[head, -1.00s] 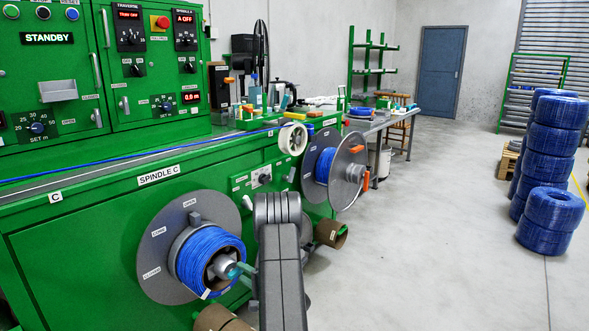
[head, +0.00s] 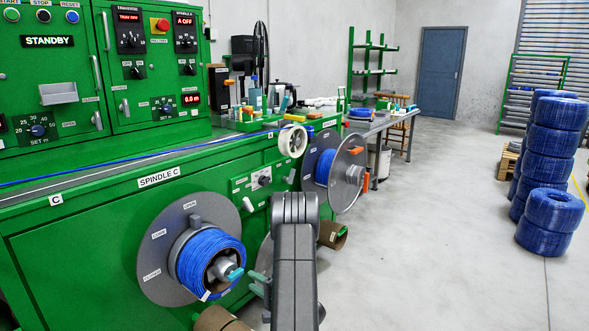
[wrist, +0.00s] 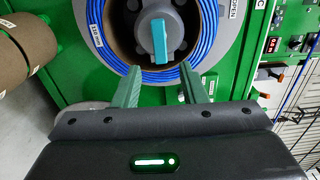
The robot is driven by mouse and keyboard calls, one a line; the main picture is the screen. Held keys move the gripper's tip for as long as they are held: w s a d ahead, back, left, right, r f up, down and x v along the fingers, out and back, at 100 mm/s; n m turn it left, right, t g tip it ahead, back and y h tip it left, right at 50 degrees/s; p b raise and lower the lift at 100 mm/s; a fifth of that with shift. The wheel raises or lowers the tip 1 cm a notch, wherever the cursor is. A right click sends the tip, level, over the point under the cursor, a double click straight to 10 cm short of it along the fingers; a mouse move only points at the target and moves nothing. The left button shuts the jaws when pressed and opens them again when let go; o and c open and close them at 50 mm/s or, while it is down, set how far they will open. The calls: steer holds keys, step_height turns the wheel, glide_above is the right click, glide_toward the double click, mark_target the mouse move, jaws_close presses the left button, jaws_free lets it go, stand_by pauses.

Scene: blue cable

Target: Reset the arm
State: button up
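My gripper (wrist: 160,88) shows in the wrist view with its two green fingers spread apart and nothing between them. It faces the teal lever (wrist: 161,41) on the grey hub of spindle C, and the lever stands upright in that view, a little beyond the fingertips. In the head view the gripper (head: 259,281) is just right of the teal lever (head: 234,274), apart from it. A blue cable coil (head: 210,262) sits around the hub, in front of a grey flange disc (head: 156,251). My grey arm hides part of the machine behind it.
The green machine (head: 90,240) fills the left side. A second reel (head: 346,175) stands beyond my arm. Brown cardboard cores (head: 332,235) stick out low on the machine. Blue coils (head: 550,223) are stacked at the right. The floor between is clear.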

mark_target(240, 272)
steer(key=v, duration=0.7)
steer(key=b+x, duration=0.1)
steer(key=x, duration=1.2)
steer(key=shift+s, duration=0.1)
steer(key=shift+w+a+n, duration=0.2)
steer(key=shift+n, duration=0.1)
steer(key=n, duration=0.2)
steer(key=n+b, duration=0.1)
steer(key=shift+s+r+n, duration=0.1)
steer(key=shift+r+n, duration=0.25)
steer(key=shift+n, duration=0.05)
steer(key=shift+r, duration=0.2)
